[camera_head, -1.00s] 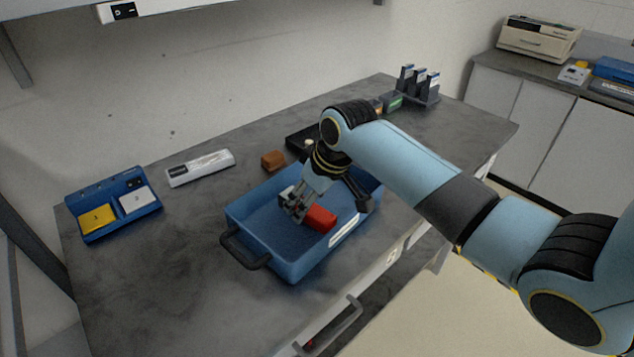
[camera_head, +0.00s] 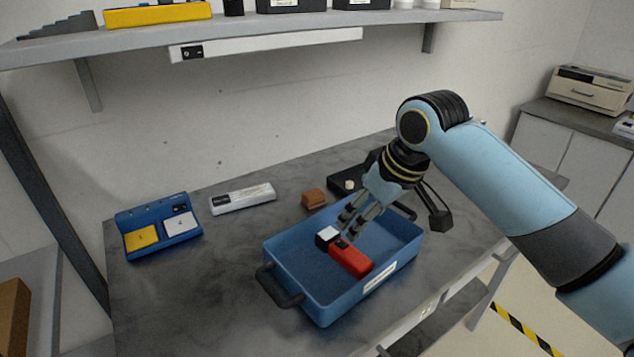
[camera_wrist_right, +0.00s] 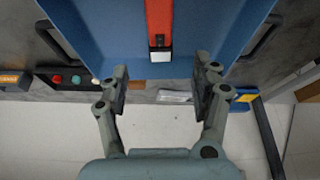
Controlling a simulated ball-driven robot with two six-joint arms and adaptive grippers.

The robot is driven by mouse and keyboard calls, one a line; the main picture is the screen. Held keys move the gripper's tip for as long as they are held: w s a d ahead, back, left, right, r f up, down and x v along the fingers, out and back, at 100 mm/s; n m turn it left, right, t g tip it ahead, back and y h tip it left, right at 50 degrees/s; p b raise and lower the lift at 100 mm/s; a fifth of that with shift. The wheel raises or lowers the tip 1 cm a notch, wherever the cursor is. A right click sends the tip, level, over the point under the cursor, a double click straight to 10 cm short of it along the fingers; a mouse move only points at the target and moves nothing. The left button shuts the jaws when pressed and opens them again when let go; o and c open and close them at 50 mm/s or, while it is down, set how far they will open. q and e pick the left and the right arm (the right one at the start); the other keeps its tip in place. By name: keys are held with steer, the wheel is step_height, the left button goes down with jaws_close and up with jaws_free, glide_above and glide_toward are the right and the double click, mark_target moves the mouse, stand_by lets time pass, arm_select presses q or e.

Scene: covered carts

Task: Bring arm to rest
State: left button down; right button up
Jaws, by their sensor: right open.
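My right gripper (camera_head: 349,225) is open and empty above the blue crate (camera_head: 283,245) in the head view. In the right wrist view its two fingers (camera_wrist_right: 160,88) stand apart with nothing between them. A red block-like object with a black and white end (camera_head: 352,260) lies in the crate, below and in front of the fingertips. It also shows in the right wrist view (camera_wrist_right: 159,22), beyond the fingertips. My left gripper is not in view.
A blue panel with yellow and white pads (camera_head: 160,231), a white strip device (camera_head: 243,198) and a brown block (camera_head: 313,198) stand on the grey table (camera_head: 215,290). A loaded shelf (camera_head: 260,27) hangs above the back of the table.

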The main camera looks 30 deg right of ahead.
steer(key=shift+s, duration=0.1)
steer(key=s+a+m+h, duration=0.1)
steer(key=s+a, duration=0.1)
steer(key=s, duration=0.9)
steer(key=s+a+h, duration=0.1)
steer(key=s+a, duration=0.1)
steer(key=s, duration=0.8)
step_height(320, 180, down, 32)
steer(key=s+d+g+b, duration=0.2)
steer(key=b, duration=0.7)
steer(key=s+f+b, duration=0.3)
steer(key=s+f, duration=0.6)
steer(key=f, duration=0.4)
steer(key=s+d+f+g+b, duration=0.1)
steer(key=s+f+b, duration=0.3)
steer(key=s+f, duration=0.6)
step_height(320, 180, down, 3)
steer(key=shift+d+f+m, duration=0.2)
steer(key=shift+m, duration=0.2)
